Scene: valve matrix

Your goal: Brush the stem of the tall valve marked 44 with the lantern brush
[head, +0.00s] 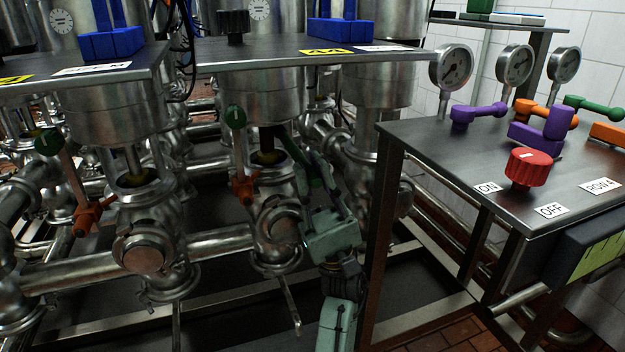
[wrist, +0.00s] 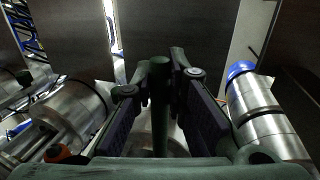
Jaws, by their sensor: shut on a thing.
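The yellow label 44 (head: 325,51) lies on the front edge of the middle shelf. Below it stands a steel valve (head: 278,222), with an open lantern gap and a yellow ring (head: 268,157) around where the stem enters. My gripper (head: 316,180) is right of this gap and shut on the green handle of the lantern brush (head: 300,160). The brush slants up and left towards the gap. Dark material there hides the stem; I cannot tell whether bristles touch it. In the wrist view, the green handle (wrist: 160,75) stands upright between my gripper's fingers (wrist: 160,95).
A similar valve (head: 145,245) with an orange handle (head: 90,215) stands left. Another orange handle (head: 243,187) sits just left of the gap. The steel shelf (head: 225,52) overhangs the valves. A table (head: 450,150) with a red knob (head: 528,168) is close on the right.

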